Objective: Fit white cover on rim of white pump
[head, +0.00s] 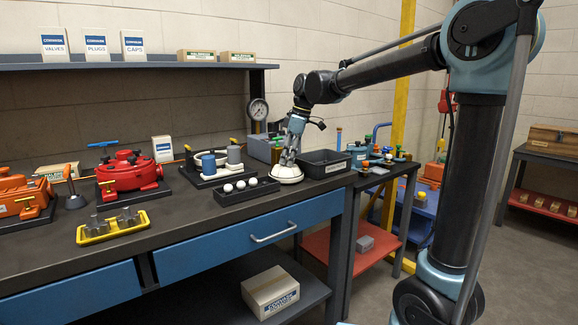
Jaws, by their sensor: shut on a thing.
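The white pump (198,169) sits on a black base on the workbench, left of my gripper. My gripper (289,162) points down over the right part of the bench, shut on the white cover (288,175). The cover is a round, shallow dome, apart from the pump and to its right. I cannot tell whether it touches the bench top. The fingertips are small in this view.
A dark bin (325,168) is close to the right of my gripper. A red pump (130,174) and a yellow tray (113,228) lie left. The front bench strip is clear.

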